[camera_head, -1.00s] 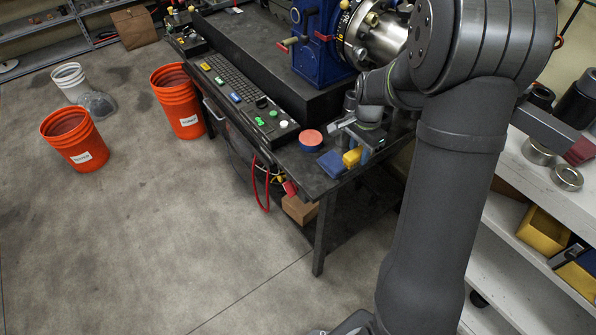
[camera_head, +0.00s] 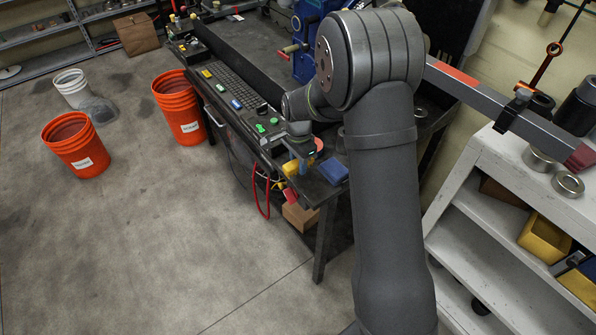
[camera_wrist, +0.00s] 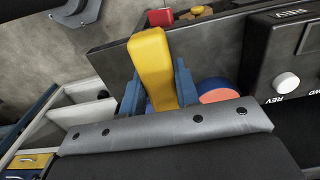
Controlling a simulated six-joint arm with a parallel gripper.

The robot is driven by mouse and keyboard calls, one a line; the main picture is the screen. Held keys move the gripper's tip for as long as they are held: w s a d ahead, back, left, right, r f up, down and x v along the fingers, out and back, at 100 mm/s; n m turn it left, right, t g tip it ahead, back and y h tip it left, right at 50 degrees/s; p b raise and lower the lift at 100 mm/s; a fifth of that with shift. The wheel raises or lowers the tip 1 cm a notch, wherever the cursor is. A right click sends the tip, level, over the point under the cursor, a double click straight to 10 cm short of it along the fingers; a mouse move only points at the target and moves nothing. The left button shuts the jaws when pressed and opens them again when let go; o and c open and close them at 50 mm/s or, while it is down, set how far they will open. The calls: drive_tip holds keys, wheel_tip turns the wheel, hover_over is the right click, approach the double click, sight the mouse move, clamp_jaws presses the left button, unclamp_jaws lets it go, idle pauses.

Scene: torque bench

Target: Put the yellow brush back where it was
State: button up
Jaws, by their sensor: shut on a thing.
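The yellow brush (camera_wrist: 150,62) shows in the wrist view between the two blue fingers of my gripper (camera_wrist: 158,90), which is shut on it. Its lower end is hidden behind the gripper's grey padded front. In the head view my gripper (camera_head: 298,166) is at the front corner of the bench (camera_head: 305,185), with the yellow brush (camera_head: 290,167) at its left side. A blue pad (camera_head: 334,171) lies on the bench just right of the gripper. I cannot tell whether the brush touches the bench.
A salmon-topped disc (camera_wrist: 218,92) is close to the right finger; a control box with a white knob (camera_wrist: 287,82) is further right. A white shelf unit (camera_head: 490,190) stands at the right. Orange buckets (camera_head: 78,145) are on the floor.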

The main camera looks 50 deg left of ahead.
sight(298, 179)
drive_tip(key=shift+a+f, duration=0.1)
drive_tip(key=shift+f, duration=1.9)
drive_tip(key=shift+f, duration=0.1)
drive_tip(key=o, duration=0.9)
drive_tip(key=shift+o, duration=0.2)
wheel_tip(298, 179, up, 12)
drive_tip(key=shift+r, duration=0.1)
wheel_tip(298, 179, down, 13)
drive_tip(key=shift+r, duration=2.3)
